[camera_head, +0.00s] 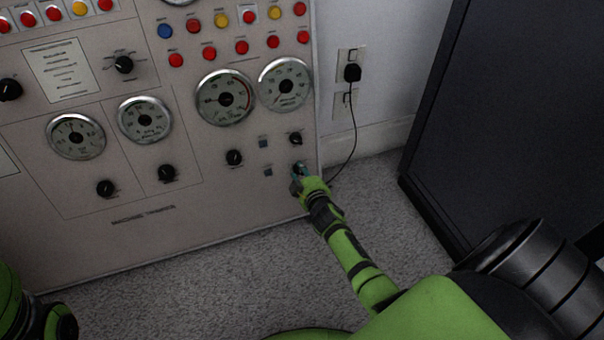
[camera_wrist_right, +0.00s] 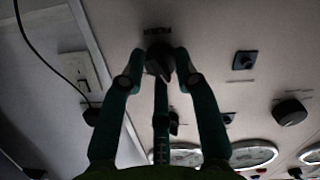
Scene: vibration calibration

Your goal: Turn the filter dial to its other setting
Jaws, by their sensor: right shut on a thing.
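The control panel (camera_head: 200,215) fills the left and middle of the head view. The dial in my grip is at its lower right; in the right wrist view it shows as a dark knob (camera_wrist_right: 158,60) under a small blurred label. The fingers mostly hide the knob in the head view. I cannot read its label or setting.
Another black knob (camera_head: 295,138) sits just above the held one, with small square switches (camera_head: 263,143) to the left. A plugged-in cord (camera_head: 354,120) hangs from the wall outlet. A dark cabinet (camera_head: 500,120) stands at the right. Grey carpet (camera_head: 220,290) lies in front.

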